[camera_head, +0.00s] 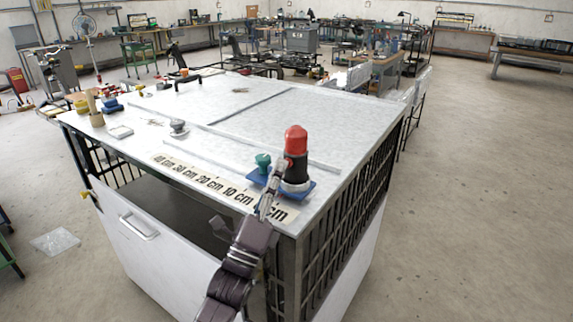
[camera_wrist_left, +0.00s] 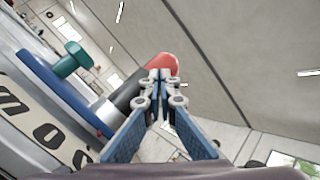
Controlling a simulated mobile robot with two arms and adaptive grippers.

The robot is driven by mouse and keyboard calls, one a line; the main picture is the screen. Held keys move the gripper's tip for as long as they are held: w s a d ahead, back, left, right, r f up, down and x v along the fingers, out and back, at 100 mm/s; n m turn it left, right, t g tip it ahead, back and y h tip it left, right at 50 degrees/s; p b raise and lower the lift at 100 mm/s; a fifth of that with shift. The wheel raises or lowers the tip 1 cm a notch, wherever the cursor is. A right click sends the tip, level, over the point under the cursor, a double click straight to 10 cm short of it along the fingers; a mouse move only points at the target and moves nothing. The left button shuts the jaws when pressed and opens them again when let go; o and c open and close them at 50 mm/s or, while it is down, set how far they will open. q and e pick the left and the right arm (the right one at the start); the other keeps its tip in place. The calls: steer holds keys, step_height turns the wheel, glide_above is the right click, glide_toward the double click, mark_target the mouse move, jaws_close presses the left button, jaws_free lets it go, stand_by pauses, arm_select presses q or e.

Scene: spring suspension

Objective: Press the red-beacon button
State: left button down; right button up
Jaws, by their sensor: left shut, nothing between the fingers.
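The red beacon (camera_head: 296,140) stands upright on a black post on a blue plate (camera_head: 307,190) at the near right corner of the table. A green mushroom-shaped button (camera_head: 263,160) is on the same plate, left of the beacon. My left gripper (camera_head: 275,172) is shut and empty, with its tips by the button and in front of the beacon's post. In the left wrist view, the fingertips (camera_wrist_left: 160,76) overlap the beacon (camera_wrist_left: 165,62), and the button (camera_wrist_left: 71,60) is to their left. Contact cannot be told. My right gripper is out of view.
The white tabletop (camera_head: 180,105) has a centimetre scale (camera_head: 205,180) along its near edge. A knob (camera_head: 178,127), a black handle (camera_head: 187,80) and small items stand farther left. A black grille (camera_head: 340,235) covers the right side. Floor at right is clear.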

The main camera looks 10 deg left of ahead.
arm_select(q)
steer(key=shift+r, duration=0.5)
stand_by(0.8)
steer(key=shift+f, duration=0.1)
steer(key=shift+d+f, duration=0.1)
steer(key=shift+f, duration=0.2)
steer(key=shift+s, duration=0.15)
steer(key=shift+s+a+f, duration=0.1)
steer(key=shift+s+a, duration=0.25)
steer(key=shift+s, duration=0.2)
steer(key=shift+s+a+p, duration=0.3)
steer(key=shift+s+a, duration=0.05)
steer(key=shift+s, duration=0.55)
steer(key=shift+s+a+p, duration=0.25)
steer(key=shift+s+a, duration=0.05)
steer(key=shift+s, duration=0.6)
